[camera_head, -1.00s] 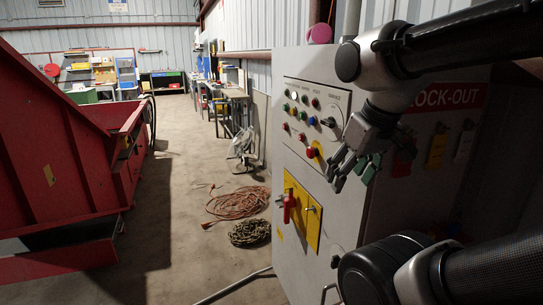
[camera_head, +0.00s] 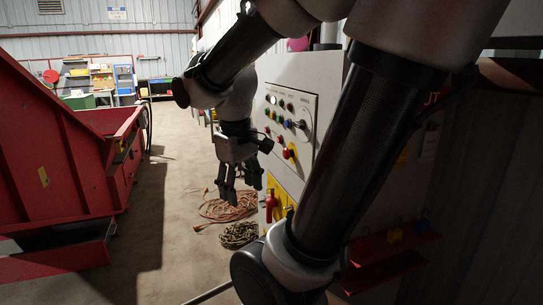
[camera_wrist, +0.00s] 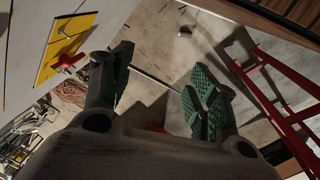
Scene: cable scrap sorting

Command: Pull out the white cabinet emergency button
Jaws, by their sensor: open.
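The white cabinet (camera_head: 287,180) stands right of centre in the head view, partly covered by my arm. The emergency button (camera_head: 288,153) is a red knob on a yellow base, low on the cabinet's control panel. My gripper (camera_head: 238,186) hangs fingers-down in front of the cabinet, left of the button and lower than it in the picture. Its fingers are apart and empty. In the wrist view my gripper (camera_wrist: 160,85) also shows open, with green-padded fingers. The button does not show in that view; the cabinet face (camera_wrist: 30,35) shows at upper left.
A yellow plate (camera_wrist: 66,45) with a red handle (camera_wrist: 68,62) is on the cabinet below the panel. Coiled cables (camera_head: 228,205) lie on the floor. A red container (camera_head: 60,150) stands at left. The floor between is mostly clear.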

